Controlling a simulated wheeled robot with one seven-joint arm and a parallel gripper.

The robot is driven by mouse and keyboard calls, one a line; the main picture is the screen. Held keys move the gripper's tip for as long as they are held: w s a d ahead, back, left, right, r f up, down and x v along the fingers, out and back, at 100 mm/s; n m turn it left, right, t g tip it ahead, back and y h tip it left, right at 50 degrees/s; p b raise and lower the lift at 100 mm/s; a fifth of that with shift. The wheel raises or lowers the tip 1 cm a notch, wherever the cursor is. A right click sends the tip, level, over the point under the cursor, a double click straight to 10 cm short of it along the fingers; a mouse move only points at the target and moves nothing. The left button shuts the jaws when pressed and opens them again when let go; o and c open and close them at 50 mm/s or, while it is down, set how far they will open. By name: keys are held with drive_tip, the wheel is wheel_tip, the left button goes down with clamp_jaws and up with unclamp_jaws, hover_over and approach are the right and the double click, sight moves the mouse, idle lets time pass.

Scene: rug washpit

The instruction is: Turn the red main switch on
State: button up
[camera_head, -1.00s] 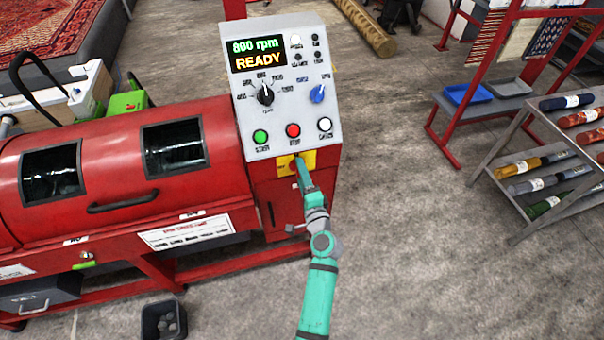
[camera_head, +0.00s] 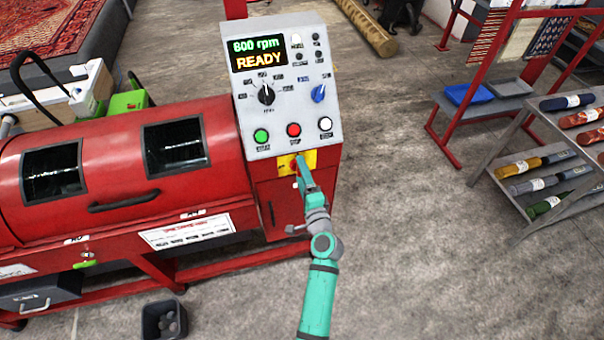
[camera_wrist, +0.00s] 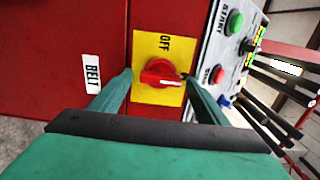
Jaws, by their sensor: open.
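The red main switch (camera_wrist: 158,74) is a round knob on a yellow plate (camera_wrist: 146,42) marked OFF, on the red front of the machine. Its white mark points right in the wrist view, away from the OFF label at the top. My gripper (camera_wrist: 159,82) is open, with one finger on each side of the knob; I cannot tell whether they touch it. In the head view my gripper (camera_head: 300,165) reaches the yellow plate (camera_head: 310,160) below the control panel and hides most of the switch.
The grey control panel (camera_head: 290,90) above has a lit READY display (camera_head: 257,54), dials, and green (camera_head: 261,136), red (camera_head: 293,130) and white (camera_head: 325,124) buttons. A dark bin (camera_head: 163,320) stands on the floor at the front.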

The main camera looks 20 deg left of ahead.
drive_tip(key=v, duration=1)
drive_tip(key=shift+d, duration=0.25)
drive_tip(key=shift+s, duration=0.2)
drive_tip(key=s+d+f+n+h, duration=0.1)
drive_tip(key=s+d+f+h, duration=0.35)
drive_tip(key=s, duration=0.45)
drive_tip(key=s+d+f+n+h, duration=0.25)
drive_tip(key=s+d+f, duration=0.25)
drive_tip(key=s, duration=0.4)
drive_tip(key=s+d+r+n+h, duration=0.1)
drive_tip(key=s+r+n, duration=0.3)
drive_tip(key=s, duration=0.5)
drive_tip(key=s+d+r+n+h, duration=0.2)
drive_tip(key=s+r+n, duration=0.2)
drive_tip(key=s+r, duration=0.3)
drive_tip(key=shift+s+d, duration=0.4)
drive_tip(key=shift+s, duration=0.8)
drive_tip(key=shift+r, duration=0.1)
